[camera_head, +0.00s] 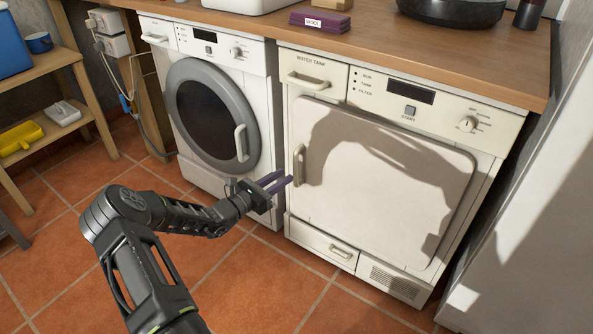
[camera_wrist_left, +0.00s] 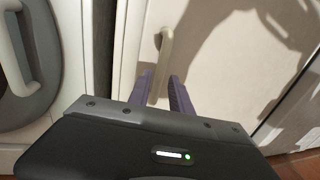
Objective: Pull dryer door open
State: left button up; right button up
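The dryer is the cream machine on the right, and its square door (camera_head: 385,185) looks shut. A vertical cream handle (camera_head: 298,165) sits at the door's left edge. My left gripper (camera_head: 284,182) has its purple fingers at the handle's lower part. In the left wrist view the fingers (camera_wrist_left: 165,92) are apart, with the handle (camera_wrist_left: 162,60) between and just beyond them. A gap shows on its right side; I cannot tell whether a finger touches it. My right gripper is not in view.
A washing machine (camera_head: 212,108) with a round door stands left of the dryer. A wooden worktop (camera_head: 390,45) lies above both, with a purple box (camera_head: 320,21) on it. A wooden shelf (camera_head: 42,65) is at left, a pale panel (camera_head: 540,230) at right. Tiled floor in front is clear.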

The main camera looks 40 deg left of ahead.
aim_at(294, 170)
pick_arm(q)
jog(key=w+b, duration=0.1)
jog(key=w, duration=0.1)
jog(key=w+d, duration=0.1)
jog(key=w, duration=0.2)
jog(key=shift+f+b, duration=0.15)
jog(key=shift+b, duration=0.25)
jog(key=shift+w, duration=0.6)
jog(key=shift+d, duration=0.1)
jog(key=shift+c, duration=0.2)
grip_shut()
